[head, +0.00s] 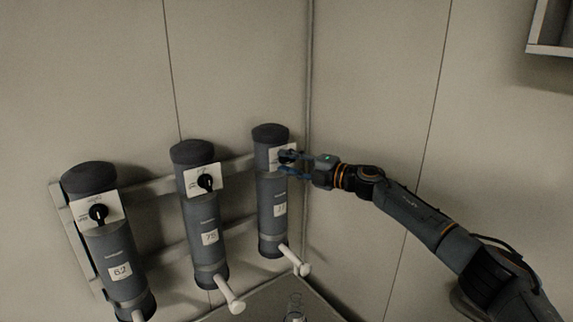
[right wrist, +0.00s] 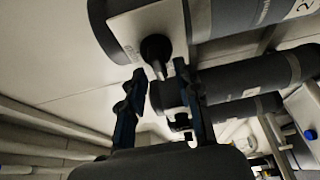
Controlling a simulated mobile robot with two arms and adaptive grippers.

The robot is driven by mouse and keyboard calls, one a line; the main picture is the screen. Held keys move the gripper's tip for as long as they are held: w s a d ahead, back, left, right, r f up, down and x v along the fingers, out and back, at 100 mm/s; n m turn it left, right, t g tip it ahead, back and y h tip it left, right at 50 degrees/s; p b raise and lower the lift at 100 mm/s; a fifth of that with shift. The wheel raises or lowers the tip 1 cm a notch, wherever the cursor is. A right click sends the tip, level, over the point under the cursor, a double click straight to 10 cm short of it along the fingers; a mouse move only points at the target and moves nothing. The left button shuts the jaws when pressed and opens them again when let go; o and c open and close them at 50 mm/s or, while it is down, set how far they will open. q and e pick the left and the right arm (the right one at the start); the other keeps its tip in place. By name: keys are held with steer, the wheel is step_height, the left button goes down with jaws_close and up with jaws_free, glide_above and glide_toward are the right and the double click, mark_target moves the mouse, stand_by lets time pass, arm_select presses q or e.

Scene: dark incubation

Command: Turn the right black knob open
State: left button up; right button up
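The right black knob (right wrist: 156,48) is on a white plate (right wrist: 139,24) on the right grey cylinder (head: 273,215). In the head view my right gripper (head: 287,163) is at this plate and partly covers the knob. In the right wrist view my right gripper (right wrist: 160,72) is open, with its two blue fingers apart. The knob's end shows between the fingertips, with a visible gap on the left. I cannot tell whether the right finger touches it. My left gripper is not in view.
The middle cylinder (head: 206,235) and left cylinder (head: 118,260) carry similar black knobs, the middle knob (head: 205,182) and left knob (head: 98,213). White spouts, such as the right one (head: 296,260), stick out below. A wall corner lies just right of the right cylinder.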

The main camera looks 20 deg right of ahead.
steer(key=shift+w+d+f, duration=0.25)
steer(key=v, duration=1.2)
